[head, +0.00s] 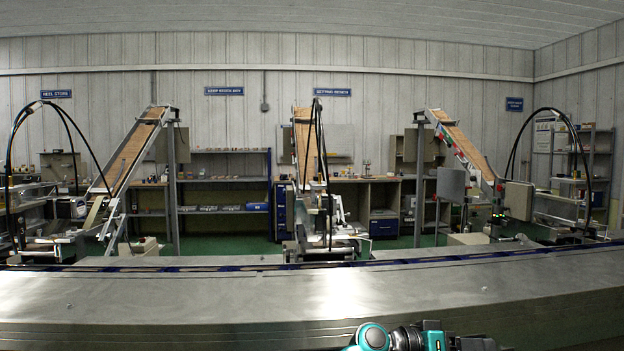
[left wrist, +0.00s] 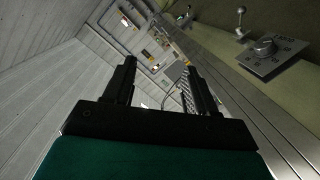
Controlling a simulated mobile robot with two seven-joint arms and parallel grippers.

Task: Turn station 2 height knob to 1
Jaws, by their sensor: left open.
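In the left wrist view a round grey knob (left wrist: 265,46) sits on a metal dial plate (left wrist: 284,51) with small marks, at the upper right. I cannot read its numbers or setting, or tell which station it belongs to. My left gripper (left wrist: 160,72) is open, with nothing between its fingers. It is to the left of the knob in that view and apart from it. In the head view, teal and black parts of my arm (head: 405,338) show at the bottom edge; the fingertips are not clear there. My right gripper is not in view.
A ball-topped lever (left wrist: 240,21) stands beside the dial plate. A wide metal surface (head: 190,310) crosses the head view's foreground. Behind it stand three machines with sloping conveyors: left (head: 130,155), middle (head: 306,145) and right (head: 462,145). Shelves (head: 225,165) line the back wall.

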